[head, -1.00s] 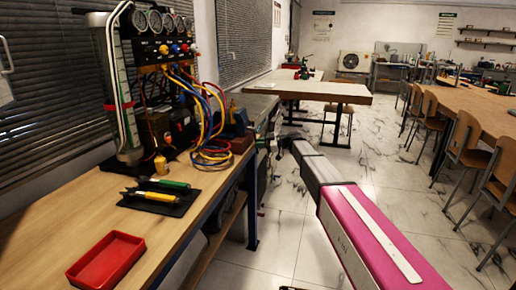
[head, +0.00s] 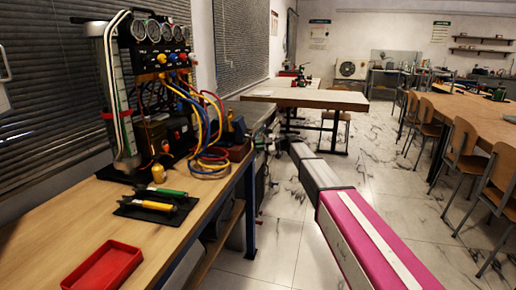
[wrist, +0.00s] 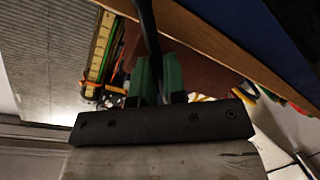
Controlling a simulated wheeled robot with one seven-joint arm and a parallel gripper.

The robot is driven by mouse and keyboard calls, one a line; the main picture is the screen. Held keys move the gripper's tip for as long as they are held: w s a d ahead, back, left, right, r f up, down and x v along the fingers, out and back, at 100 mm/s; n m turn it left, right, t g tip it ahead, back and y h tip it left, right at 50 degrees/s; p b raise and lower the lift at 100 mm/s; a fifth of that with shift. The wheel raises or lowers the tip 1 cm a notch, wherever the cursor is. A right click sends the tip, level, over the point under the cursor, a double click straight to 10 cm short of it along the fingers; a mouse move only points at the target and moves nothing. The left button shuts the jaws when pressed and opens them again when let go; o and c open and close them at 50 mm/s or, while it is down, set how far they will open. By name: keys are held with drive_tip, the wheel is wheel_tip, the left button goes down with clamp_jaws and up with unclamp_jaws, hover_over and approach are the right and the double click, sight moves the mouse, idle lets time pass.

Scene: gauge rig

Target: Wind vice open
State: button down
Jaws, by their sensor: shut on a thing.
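My gripper (wrist: 157,80) shows in the wrist view as two green fingers above a dark bolted plate. The fingers are closed around a thin dark bar (wrist: 147,28) that rises to the top of the picture; it looks like the vice handle.
The wooden bench (head: 60,225) at left carries a gauge rig (head: 160,60) with coloured hoses (head: 212,150), a red tray (head: 103,268) and tools on a black mat (head: 150,210). A table (head: 305,97) stands beyond. Chairs (head: 465,155) line the right; marble floor lies between.

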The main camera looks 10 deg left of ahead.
drive_tip(key=shift+w+a+r, duration=0.15)
drive_tip(key=shift+a, duration=0.1)
drive_tip(key=c, duration=1.2)
unclamp_jaws()
drive_tip(key=d, duration=0.3)
drive_tip(key=d+r, duration=0.1)
drive_tip(key=d, duration=0.6)
drive_tip(key=shift+d+r, duration=0.35)
drive_tip(key=shift+r, duration=0.05)
